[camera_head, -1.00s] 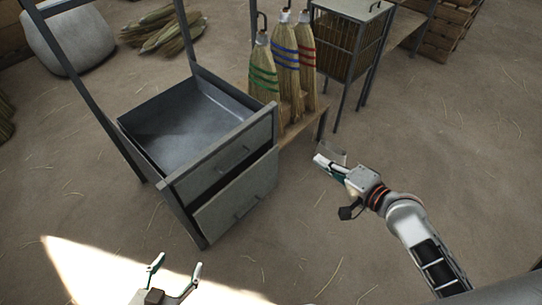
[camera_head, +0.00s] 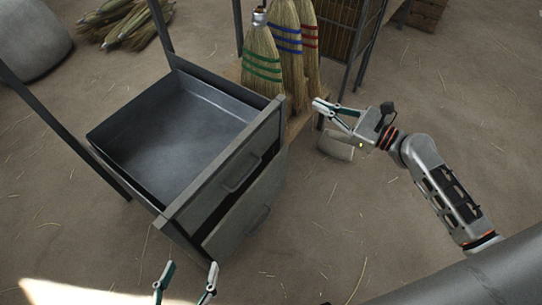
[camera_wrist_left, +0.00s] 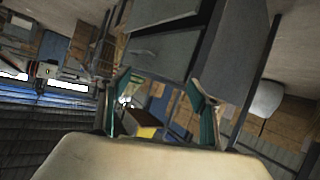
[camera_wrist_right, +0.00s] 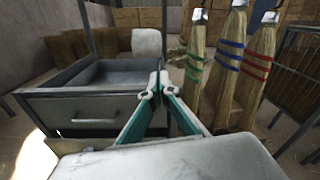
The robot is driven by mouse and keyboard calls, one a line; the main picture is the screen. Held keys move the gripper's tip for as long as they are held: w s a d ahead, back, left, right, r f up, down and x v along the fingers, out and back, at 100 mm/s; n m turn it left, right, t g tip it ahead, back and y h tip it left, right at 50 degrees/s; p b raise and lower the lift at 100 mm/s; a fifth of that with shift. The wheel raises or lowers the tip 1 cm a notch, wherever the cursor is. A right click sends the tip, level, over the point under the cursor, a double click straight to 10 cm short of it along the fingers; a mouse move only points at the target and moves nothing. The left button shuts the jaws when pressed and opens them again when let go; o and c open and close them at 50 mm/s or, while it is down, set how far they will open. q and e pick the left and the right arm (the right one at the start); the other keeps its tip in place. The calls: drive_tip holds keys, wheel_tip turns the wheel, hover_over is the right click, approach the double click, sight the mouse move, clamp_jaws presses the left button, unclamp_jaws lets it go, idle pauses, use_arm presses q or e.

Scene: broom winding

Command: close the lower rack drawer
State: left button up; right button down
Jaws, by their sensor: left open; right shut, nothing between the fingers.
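The grey metal rack stands at centre left in the head view. Its upper drawer (camera_head: 225,185) shows an empty tray behind its front. The lower drawer (camera_head: 245,215) is under it; its front, with a bar handle, sticks out a little, with a dark gap above it. My left gripper (camera_head: 185,283) is open and empty at the bottom, in front of the rack and apart from it. In the left wrist view, drawer fronts (camera_wrist_left: 165,48) appear beyond its fingers (camera_wrist_left: 162,100). My right gripper (camera_head: 318,106) is shut and empty, right of the rack, near the brooms.
Brooms with green (camera_head: 263,60), blue (camera_head: 287,35) and red bands stand on a low wooden stand beside the rack. A wire-sided cage (camera_head: 345,35) is behind them. Broom bundles (camera_head: 125,22) and a pale rounded object (camera_head: 30,45) lie behind left. The front floor is clear.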

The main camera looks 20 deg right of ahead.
drive_tip(key=s+f+m+g+h+b, duration=0.1)
drive_tip(key=s+f+b, duration=0.1)
drive_tip(key=f, duration=0.7)
drive_tip(key=s+f+g+b, duration=0.1)
drive_tip(key=s+f+b, duration=0.15)
drive_tip(key=f, duration=0.55)
drive_tip(key=b, duration=0.3)
approach(276, 160)
drive_tip(key=shift+m+g, duration=0.3)
drive_tip(key=shift+m, duration=0.1)
drive_tip(key=x, duration=0.3)
drive_tip(key=b+x, duration=0.1)
drive_tip(key=x, duration=0.1)
drive_tip(key=shift+w+f, duration=0.25)
drive_tip(key=shift+f, duration=0.05)
drive_tip(key=shift+w+a, duration=0.35)
drive_tip(key=shift+w, duration=0.15)
use_arm(q)
drive_tip(key=d+n, duration=0.1)
drive_tip(key=d+f+n, duration=0.1)
drive_tip(key=n, duration=0.1)
drive_tip(key=d+n, duration=0.1)
drive_tip(key=shift+s+d+f+n+t+h, duration=0.1)
drive_tip(key=shift+d+f+n+t+h, duration=0.2)
drive_tip(key=shift+d+f+n+h, duration=0.1)
drive_tip(key=shift+r, duration=0.1)
use_arm(e)
drive_tip(key=shift+r, duration=0.1)
